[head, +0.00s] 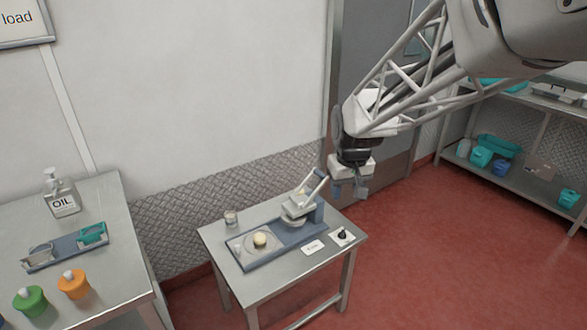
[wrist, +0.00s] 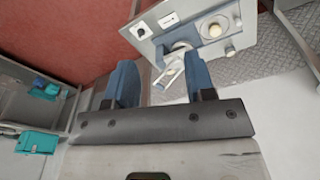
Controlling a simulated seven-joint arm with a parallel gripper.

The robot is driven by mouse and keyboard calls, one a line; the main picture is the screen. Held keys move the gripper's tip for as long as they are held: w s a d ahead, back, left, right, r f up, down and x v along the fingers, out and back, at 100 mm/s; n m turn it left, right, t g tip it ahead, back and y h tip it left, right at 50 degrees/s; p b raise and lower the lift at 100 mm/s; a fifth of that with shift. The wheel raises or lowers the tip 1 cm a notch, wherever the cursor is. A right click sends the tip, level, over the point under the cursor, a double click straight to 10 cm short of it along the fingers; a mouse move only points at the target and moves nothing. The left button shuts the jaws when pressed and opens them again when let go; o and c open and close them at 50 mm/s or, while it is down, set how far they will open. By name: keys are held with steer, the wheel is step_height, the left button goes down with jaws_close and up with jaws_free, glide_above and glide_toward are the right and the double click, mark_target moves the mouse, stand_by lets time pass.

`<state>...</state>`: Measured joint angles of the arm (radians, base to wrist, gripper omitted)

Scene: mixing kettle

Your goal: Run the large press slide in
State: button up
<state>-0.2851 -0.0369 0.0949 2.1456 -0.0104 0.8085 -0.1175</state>
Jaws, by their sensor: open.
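The large press stands on a small metal table (head: 222,237). It has a blue-grey base (head: 265,259), a grey press head (head: 295,212) and a raised lever handle (head: 316,184). A light slide plate (head: 240,246) sits out at the left end of the base, with a pale dough-like ball (head: 260,240) on it; this ball also shows in the wrist view (wrist: 215,29). My gripper (head: 349,189) is open and empty, above and right of the press. In the wrist view its two blue fingers (wrist: 163,82) are apart, with the lever beyond them.
A clear cup (head: 231,217), a white label card (head: 313,247) and a dark knob (head: 343,235) are on the same table. A left table holds an oil bottle (head: 61,196), a smaller blue-grey device (head: 66,250) and two bottles. Shelves (head: 520,165) stand at right. Red floor is clear between.

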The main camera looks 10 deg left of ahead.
steer(key=w+a+f+n, duration=0.2)
steer(key=w+a+f, duration=0.55)
steer(key=a, duration=0.25)
steer(key=n+g, duration=0.1)
steer(key=n, duration=0.3)
glide_above(237, 246)
steer(key=f, duration=2.8)
steer(key=shift+w+d, duration=0.1)
steer(key=shift+d, duration=0.1)
steer(key=shift+a+f, duration=0.3)
steer(key=shift+f, duration=0.05)
steer(key=shift+f, duration=0.1)
steer(key=shift+f, duration=3.85)
steer(key=shift+c, duration=0.2)
jaws_close()
